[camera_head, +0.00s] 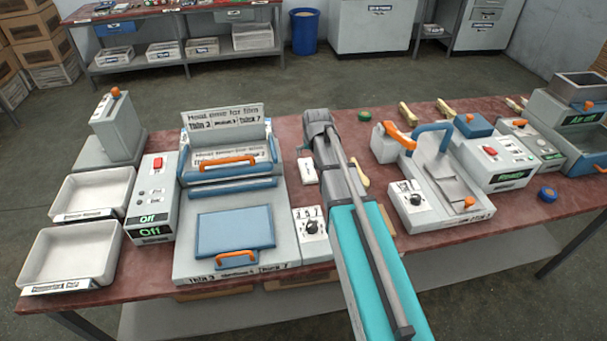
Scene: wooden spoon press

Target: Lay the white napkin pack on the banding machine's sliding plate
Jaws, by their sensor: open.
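A small white pack (307,170), which looks like the napkin pack, lies on the red-brown table just left of my arm. A machine with a blue arch (433,128), a dial and a grey plate (447,182) with an orange knob stands right of my arm. It looks like the banding machine, and its plate appears bare. My gripper (318,118) is open above the table's far middle, beyond the pack and apart from it. Its fingertips are small and partly hidden by my arm, and I see nothing held.
A heat-sealing machine (203,263) with a blue plate and two white trays (62,262) fill the table's left side. A green-lit machine (494,160) and a blue round object (547,194) are at right. Small wooden pieces (410,112) lie at the back.

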